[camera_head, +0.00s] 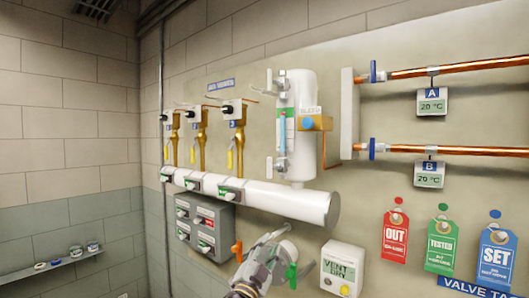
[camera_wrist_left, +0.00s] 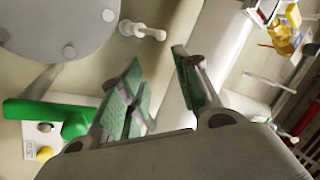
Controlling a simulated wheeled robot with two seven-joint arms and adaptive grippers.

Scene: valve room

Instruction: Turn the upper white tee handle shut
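Two small white handles sit at the left of the upright white gauge vessel (camera_head: 300,100) in the head view. The upper white tee handle (camera_head: 270,79) is near its top, and a lower one (camera_head: 270,165) is near its foot. My left gripper (camera_head: 275,237) is well below both, in front of a round grey fitting. In the left wrist view its fingers (camera_wrist_left: 158,62) are apart, with green pads and nothing between them. A small white peg-like handle (camera_wrist_left: 146,31) stands beyond the fingertips there. My right gripper does not show.
A thick white pipe (camera_head: 270,200) runs above my left gripper. An orange lever (camera_head: 238,250) and green handle (camera_head: 291,272) are close beside it. A white display box (camera_head: 342,268) is to the right. Hanging tags (camera_head: 395,237) and copper pipes (camera_head: 450,68) are farther right.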

